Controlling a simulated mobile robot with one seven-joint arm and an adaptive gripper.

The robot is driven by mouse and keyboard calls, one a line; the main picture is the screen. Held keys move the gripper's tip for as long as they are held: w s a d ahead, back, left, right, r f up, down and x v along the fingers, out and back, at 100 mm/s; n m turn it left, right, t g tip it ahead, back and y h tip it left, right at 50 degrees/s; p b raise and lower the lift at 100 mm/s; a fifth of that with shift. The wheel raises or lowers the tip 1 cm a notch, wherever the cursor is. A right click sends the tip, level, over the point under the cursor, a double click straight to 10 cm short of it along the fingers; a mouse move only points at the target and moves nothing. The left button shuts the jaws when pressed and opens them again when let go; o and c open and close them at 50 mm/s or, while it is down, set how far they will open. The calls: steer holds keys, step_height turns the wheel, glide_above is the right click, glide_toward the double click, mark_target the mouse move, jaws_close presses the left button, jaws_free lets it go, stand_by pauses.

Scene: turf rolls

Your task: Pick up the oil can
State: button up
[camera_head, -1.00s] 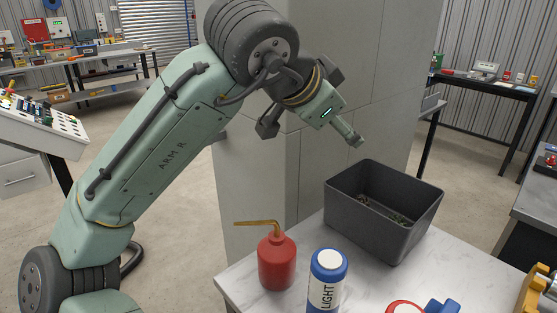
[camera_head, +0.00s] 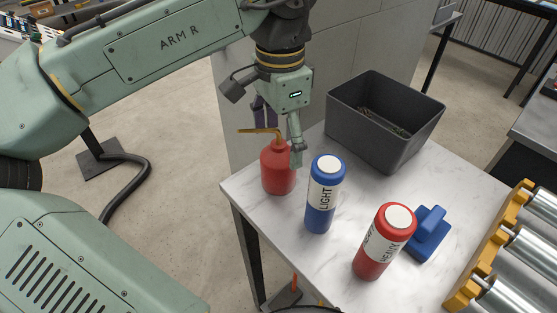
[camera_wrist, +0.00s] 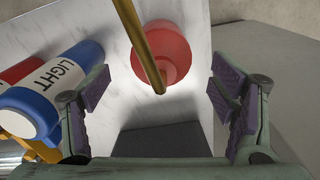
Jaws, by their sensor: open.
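The oil can is a red bottle (camera_head: 277,172) with a bent brass spout, upright near the left corner of the white marbled table (camera_head: 268,223). In the wrist view its red body (camera_wrist: 163,55) and spout lie between the spread fingers, seen from above. My gripper (camera_head: 279,143) points down at the can's top in the head view, one finger in front of its right side. In the wrist view my gripper (camera_wrist: 162,98) is open, with purple-padded fingers on either side and nothing held. I cannot tell whether a finger touches the can.
A blue "LIGHT" cylinder (camera_head: 325,195) stands close to the can's right. A red cylinder (camera_head: 384,242) and a blue block-shaped object (camera_head: 428,232) are further right. A dark open bin (camera_head: 375,137) stands behind, and a roller conveyor (camera_head: 510,250) is at the right.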

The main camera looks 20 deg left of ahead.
mark_target(279, 146)
steer(key=shift+a+f, duration=0.1)
steer(key=shift+f, duration=1.8)
steer(key=shift+c, duration=0.5)
steer(key=c, duration=1.5)
steer(key=shift+c, duration=0.2)
steer(key=shift+r, duration=0.15)
steer(key=shift+r, duration=0.5)
step_height(279, 146, up, 2)
steer(key=shift+r+b, duration=0.15)
steer(key=shift+b, duration=0.2)
steer(key=s+d+b, duration=0.1)
steer(key=s+d, duration=0.1)
steer(key=s, duration=0.5)
steer(key=s+d+r+b, duration=0.1)
steer(key=s+d+b, duration=0.1)
steer(key=s, duration=0.6)
steer(key=shift+d+r, duration=0.25)
steer(key=shift+d, duration=0.4)
